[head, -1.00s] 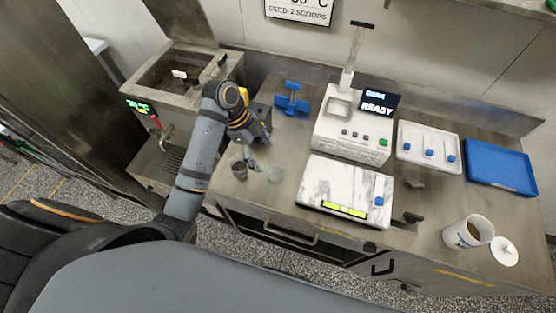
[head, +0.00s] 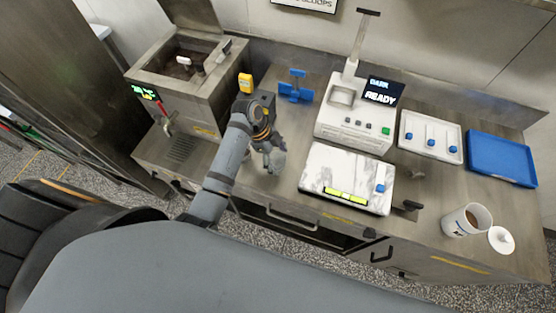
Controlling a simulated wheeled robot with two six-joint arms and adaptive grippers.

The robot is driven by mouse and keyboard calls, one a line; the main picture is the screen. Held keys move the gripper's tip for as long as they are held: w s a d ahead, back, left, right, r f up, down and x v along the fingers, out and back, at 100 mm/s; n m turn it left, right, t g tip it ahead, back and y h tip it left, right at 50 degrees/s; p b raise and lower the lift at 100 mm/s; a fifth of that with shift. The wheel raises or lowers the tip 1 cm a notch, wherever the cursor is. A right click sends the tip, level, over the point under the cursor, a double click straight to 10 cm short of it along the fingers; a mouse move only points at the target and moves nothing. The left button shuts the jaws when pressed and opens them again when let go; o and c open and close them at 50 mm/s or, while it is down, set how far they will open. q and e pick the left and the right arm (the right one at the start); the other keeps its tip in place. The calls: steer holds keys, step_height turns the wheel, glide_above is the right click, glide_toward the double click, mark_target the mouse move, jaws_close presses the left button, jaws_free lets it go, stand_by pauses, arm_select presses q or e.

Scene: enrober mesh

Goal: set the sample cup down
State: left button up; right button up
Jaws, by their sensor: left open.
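My left gripper (head: 274,161) is open and points down low over the counter, left of the marble slab (head: 320,177). No sample cup can be made out clearly now. The spot where a small clear cup showed earlier is covered by my left gripper's fingers. The spot of a small dark cup is behind my left forearm. I cannot tell whether the fingers touch a cup. My right gripper is not in view.
A white device with a READY screen (head: 382,91) stands behind the slab. A blue stand (head: 295,92) and a yellow item (head: 245,83) are behind my gripper.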

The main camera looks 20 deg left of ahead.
arm_select(q)
steer(key=c, duration=1.2)
steer(key=shift+r+b, duration=0.4)
steer(key=shift+r, duration=0.1)
steer(key=shift+r+b, duration=0.45)
steer(key=shift+r, duration=0.25)
steer(key=s+r, duration=0.1)
steer(key=r, duration=0.1)
steer(key=s+r, duration=0.1)
steer(key=shift+s+r, duration=0.2)
steer(key=shift+r, duration=0.2)
steer(key=s+r+p, duration=0.2)
steer(key=s, duration=0.2)
steer(key=s+r+p, duration=0.2)
steer(key=s, duration=0.1)
steer(key=s+r+p, duration=0.1)
steer(key=s+r, duration=0.2)
steer(key=s, duration=0.1)
steer(key=shift+s+a+p, duration=0.3)
steer(key=shift+s+p, duration=0.05)
steer(key=shift+p, duration=0.05)
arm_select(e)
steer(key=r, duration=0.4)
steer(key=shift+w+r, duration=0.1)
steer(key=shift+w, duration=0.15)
